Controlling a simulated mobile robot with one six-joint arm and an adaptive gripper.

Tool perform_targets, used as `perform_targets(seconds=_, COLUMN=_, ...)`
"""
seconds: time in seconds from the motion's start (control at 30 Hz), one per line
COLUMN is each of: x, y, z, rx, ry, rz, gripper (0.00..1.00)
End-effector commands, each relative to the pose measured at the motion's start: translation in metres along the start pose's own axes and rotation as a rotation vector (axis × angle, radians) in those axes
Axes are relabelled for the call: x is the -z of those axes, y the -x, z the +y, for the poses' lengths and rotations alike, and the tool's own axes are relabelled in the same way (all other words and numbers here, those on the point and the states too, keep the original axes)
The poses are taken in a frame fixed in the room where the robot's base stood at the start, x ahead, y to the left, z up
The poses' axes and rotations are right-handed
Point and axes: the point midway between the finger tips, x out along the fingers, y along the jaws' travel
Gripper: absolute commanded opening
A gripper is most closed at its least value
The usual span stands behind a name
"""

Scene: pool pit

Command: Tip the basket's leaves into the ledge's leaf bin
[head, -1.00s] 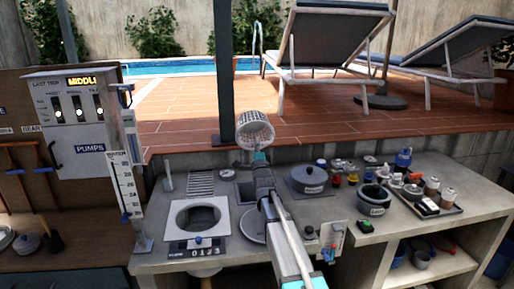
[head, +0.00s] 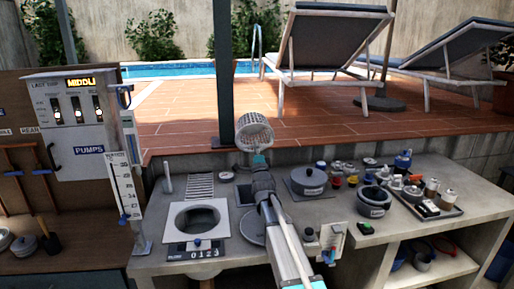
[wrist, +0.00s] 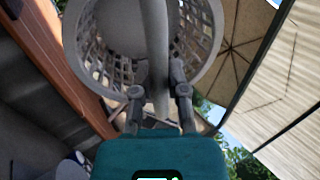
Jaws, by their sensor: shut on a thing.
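The pale grey mesh basket (head: 255,129) is up in the air in front of the tiled deck, just right of the dark post. It is tilted, and its handle lies between the fingers of my gripper (head: 260,160). The wrist view shows the basket (wrist: 92,62) close up, with my gripper (wrist: 158,78) shut on the handle. I cannot make out leaves in it. A dark square opening (head: 244,194) in the counter lies below my gripper, partly hidden by my arm. I cannot tell whether it is the leaf bin.
The grey counter has a round well (head: 197,219) at left and a lidded pot (head: 307,181) at right. A tray (head: 432,208) with several bottles stands further right. The tall gauge (head: 124,185) and dark post (head: 223,75) are upright obstacles. The deck (head: 180,120) is mostly clear.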

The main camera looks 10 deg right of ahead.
Motion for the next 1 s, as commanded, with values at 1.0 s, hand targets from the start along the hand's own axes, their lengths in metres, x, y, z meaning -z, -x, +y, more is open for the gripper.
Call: perform_targets(seconds=1.0, x=0.0, y=-0.018, z=-0.026, rx=-0.231, ry=0.0, rz=0.0, gripper=0.0)
